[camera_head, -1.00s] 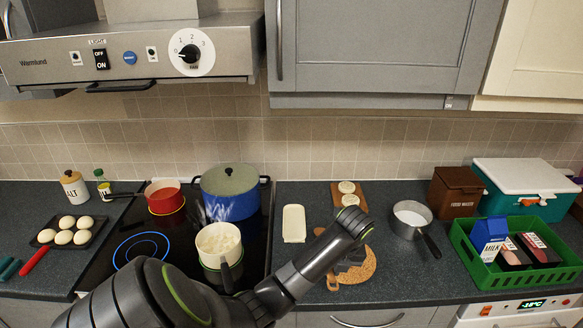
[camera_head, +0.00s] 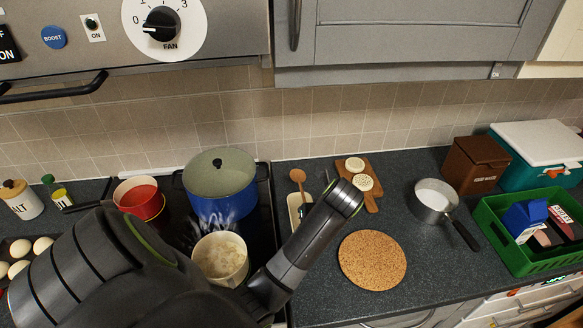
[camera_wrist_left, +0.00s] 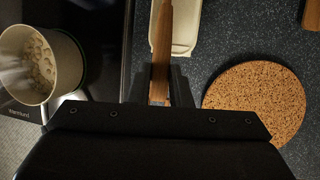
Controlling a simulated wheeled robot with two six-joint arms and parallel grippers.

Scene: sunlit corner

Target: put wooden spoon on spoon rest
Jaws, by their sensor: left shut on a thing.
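The wooden spoon (camera_head: 298,177) shows its bowl and a short piece of handle in the head view, over the spoon rest. The spoon rest (camera_head: 294,213) is a cream, elongated dish, partly behind my left arm. In the left wrist view my left gripper (camera_wrist_left: 160,88) is shut on the spoon's handle (camera_wrist_left: 161,45). There the handle points up the picture, across the left side of the spoon rest (camera_wrist_left: 184,38). I cannot tell whether the spoon touches the rest. In the head view my left arm hides most of the gripper. My right gripper is not in view.
A round cork mat (camera_head: 372,260) lies bare to the right. A steaming cream pot (camera_head: 220,260) and a blue pot (camera_head: 219,187) stand on the hob to the left. A small cutting board (camera_head: 371,200) lies behind, with a saucepan (camera_head: 433,199) farther right.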

